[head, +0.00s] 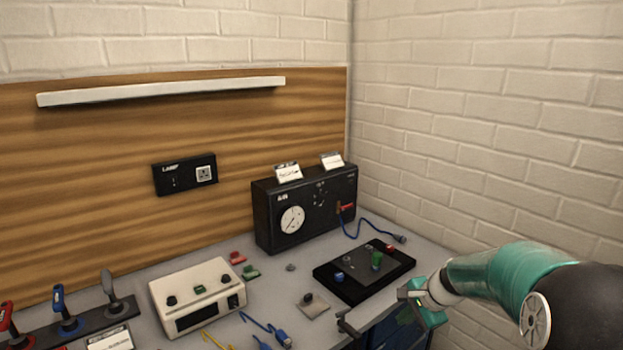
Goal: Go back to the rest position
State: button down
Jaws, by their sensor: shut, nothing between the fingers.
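My arm (510,275), teal and dark, reaches in from the right edge of the head view. My gripper (347,322) is at its end, low over the front right of the bench, pointing left. Its dark fingers are shut and hold nothing. It is in front of the black panel (335,284) and to the right of a small grey plate with a dark knob (313,305). The lower part of the gripper is hard to make out against the dark bench front.
A black box with a dial (265,215) stands at the back right, with a blue cable (375,226) beside it. A cream box (175,295), loose leads (262,325) and a rack of handled tools (85,325) are on the left. A brick wall (500,120) rises behind my arm.

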jog(key=s+a+r+n+h, duration=0.2)
jog(key=s+a+r+n, duration=0.4)
jog(key=s+r, duration=0.55)
jog(key=s+a+r+n+t+h, duration=0.1)
jog(key=s+n, duration=0.6)
jog(key=s, duration=1.1)
jog(key=shift+r+n+h, duration=0.3)
jog(key=shift+r+h, duration=0.3)
jog(key=shift+r, duration=0.3)
